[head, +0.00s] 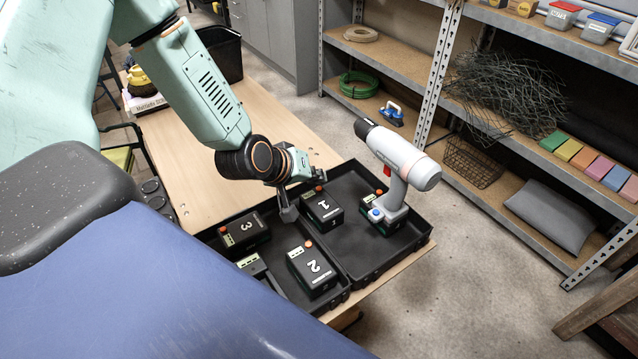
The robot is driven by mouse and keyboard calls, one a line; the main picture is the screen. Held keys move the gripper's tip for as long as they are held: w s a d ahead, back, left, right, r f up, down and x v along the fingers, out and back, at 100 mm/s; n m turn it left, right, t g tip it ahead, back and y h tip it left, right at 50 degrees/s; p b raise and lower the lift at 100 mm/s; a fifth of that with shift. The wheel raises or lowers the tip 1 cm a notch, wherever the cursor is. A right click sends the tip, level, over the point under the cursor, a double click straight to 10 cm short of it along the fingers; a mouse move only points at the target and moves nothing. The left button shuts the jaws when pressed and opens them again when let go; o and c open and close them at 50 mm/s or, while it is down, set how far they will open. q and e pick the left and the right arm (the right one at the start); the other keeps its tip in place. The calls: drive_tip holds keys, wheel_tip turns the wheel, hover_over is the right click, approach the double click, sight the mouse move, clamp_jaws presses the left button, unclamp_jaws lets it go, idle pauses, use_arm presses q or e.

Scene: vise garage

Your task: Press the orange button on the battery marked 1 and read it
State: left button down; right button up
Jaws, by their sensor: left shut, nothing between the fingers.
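The battery marked 1 (325,212) is a black block in the open black case, with its white number facing up. Its orange button (318,189) shows at its far end, beside a small pale panel too small to read. My left gripper (289,213) points down over the case, just left of battery 1. Its fingers are shut and empty, and they look apart from the button. The battery marked 2 (315,270) lies nearer, and the battery marked 3 (247,234) lies to the left; each has an orange button. My right gripper is out of view.
A white and grey drill (402,165) stands in the case's right half. The black case (372,277) sits on a wooden bench (190,172). Metal shelving (480,190) stands to the right, with clear floor (455,300) between. Another item partly shows left of battery 2.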

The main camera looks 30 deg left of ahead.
sight(316, 191)
use_arm(q)
drive_tip(key=shift+r+p, duration=2.4)
drive_tip(key=shift+r, duration=0.05)
